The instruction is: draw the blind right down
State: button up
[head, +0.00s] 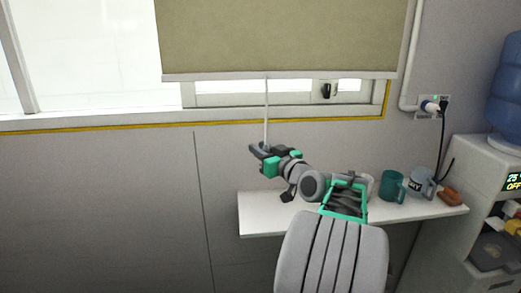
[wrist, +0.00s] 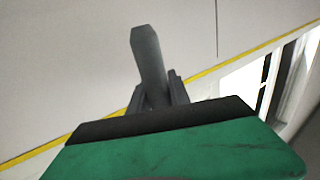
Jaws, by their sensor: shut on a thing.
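The olive blind (head: 285,35) hangs part-way over the right part of the window. Its pale bottom bar (head: 215,77) is above the sill, and a strip of window shows below it. A thin whitish pull cord (head: 266,110) hangs straight from the bar to my gripper (head: 257,149). My gripper is shut on the cord's lower end, below the sill and in front of the wall.
A white shelf (head: 260,222) below my arm holds a teal mug (head: 391,186), a grey mug (head: 421,183) and a brown object (head: 451,198). A water dispenser (head: 480,165) stands at right. A black window handle (head: 326,91) is below the bar. The wall at left is clear.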

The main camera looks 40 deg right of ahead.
grip_shut()
jog(key=shift+f, duration=0.1)
dwell(0.8)
